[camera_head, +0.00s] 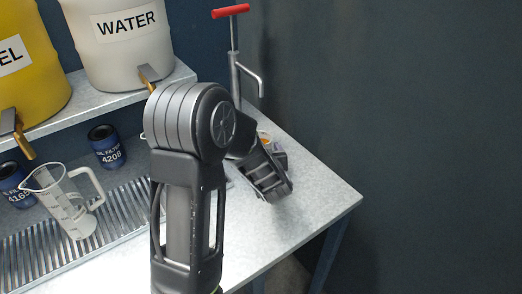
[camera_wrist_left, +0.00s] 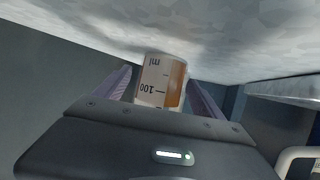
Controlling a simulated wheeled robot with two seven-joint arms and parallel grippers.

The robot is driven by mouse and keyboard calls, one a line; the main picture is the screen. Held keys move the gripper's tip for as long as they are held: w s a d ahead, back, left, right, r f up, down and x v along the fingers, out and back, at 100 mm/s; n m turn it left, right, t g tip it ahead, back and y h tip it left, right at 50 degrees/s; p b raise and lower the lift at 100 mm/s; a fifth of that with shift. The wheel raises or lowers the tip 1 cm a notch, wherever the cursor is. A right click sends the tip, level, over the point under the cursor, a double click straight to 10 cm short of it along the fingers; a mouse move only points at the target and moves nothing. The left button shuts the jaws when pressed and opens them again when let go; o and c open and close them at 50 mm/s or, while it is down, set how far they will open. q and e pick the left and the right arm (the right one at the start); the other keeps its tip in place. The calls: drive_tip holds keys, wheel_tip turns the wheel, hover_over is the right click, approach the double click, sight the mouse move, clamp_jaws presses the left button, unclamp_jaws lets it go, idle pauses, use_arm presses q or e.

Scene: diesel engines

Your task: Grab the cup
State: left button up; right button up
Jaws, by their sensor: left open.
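The cup (camera_wrist_left: 152,82) is small and clear, with "ml" and "100" marks and an orange-brown content or side. In the left wrist view it appears upside down, between the two fingers of my left gripper (camera_wrist_left: 160,80). The fingers stand apart on either side of it; whether either one touches it I cannot tell. In the head view only a small orange part of the cup (camera_head: 263,137) shows behind my left gripper (camera_head: 274,155), on the counter near the wall. My arm hides most of it. My right gripper is not in view.
A clear measuring jug (camera_head: 70,205) stands on the ribbed drain tray (camera_head: 35,250) at left, by blue oil filters (camera_head: 107,147). A red-handled pump (camera_head: 235,70) rises behind my arm. The white water container (camera_head: 120,55) sits on a shelf. The counter's front right (camera_head: 310,205) is clear.

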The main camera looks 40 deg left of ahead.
use_arm(q)
drive_tip(key=shift+c, duration=0.3)
drive_tip(key=c, duration=1.6)
drive_tip(key=shift+o, duration=0.2)
drive_tip(key=shift+r, duration=0.15)
wheel_tip(320, 180, up, 10)
drive_tip(key=p, duration=0.2)
idle(0.9)
